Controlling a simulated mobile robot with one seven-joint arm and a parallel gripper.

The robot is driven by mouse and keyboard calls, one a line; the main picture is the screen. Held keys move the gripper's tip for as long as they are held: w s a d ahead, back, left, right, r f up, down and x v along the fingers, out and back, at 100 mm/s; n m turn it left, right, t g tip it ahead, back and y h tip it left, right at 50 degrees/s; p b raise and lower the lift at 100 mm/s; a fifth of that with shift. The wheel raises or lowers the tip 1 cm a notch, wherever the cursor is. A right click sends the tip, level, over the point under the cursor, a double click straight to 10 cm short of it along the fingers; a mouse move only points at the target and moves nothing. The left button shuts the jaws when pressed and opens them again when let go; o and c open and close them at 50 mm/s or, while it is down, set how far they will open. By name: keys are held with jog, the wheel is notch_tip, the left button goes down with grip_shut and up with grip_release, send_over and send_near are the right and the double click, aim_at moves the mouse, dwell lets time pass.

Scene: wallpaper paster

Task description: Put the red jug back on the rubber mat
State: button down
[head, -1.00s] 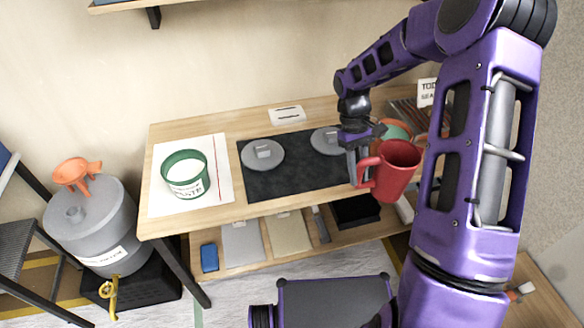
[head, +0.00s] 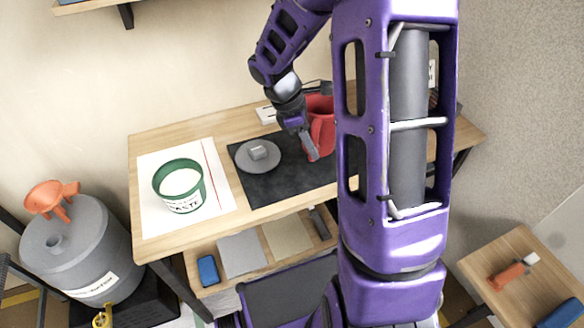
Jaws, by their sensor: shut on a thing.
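The red jug (head: 323,130) is at the right part of the dark rubber mat (head: 280,190), partly hidden behind my purple arm. My gripper (head: 312,152) is shut on the jug at its left side, where the handle is. The jug looks upright. Whether its base touches the mat or hangs just above it cannot be told, since my arm covers part of it. A round grey lid (head: 257,156) with a block on it lies on the left part of the mat.
A green paste tub (head: 180,187) stands on a white sheet (head: 150,217) at the left of the wooden table (head: 150,243). A white card (head: 265,115) lies behind the mat. A lower shelf holds flat plates. A grey drum (head: 75,250) with an orange funnel (head: 52,197) stands at left.

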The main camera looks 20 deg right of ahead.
jog(key=s+d+r+n+t+b, duration=0.1)
jog(key=s+d+r+n+t, duration=0.2)
jog(key=n, duration=0.4)
notch_tip(320, 180, down, 11)
jog(key=w+b, duration=0.1)
jog(key=b, duration=0.3)
jog(key=shift+d+r, duration=0.15)
jog(key=shift+d, duration=0.15)
jog(key=shift+f, duration=0.2)
jog(key=c, duration=0.7)
grip_release()
jog(key=shift+r, duration=0.1)
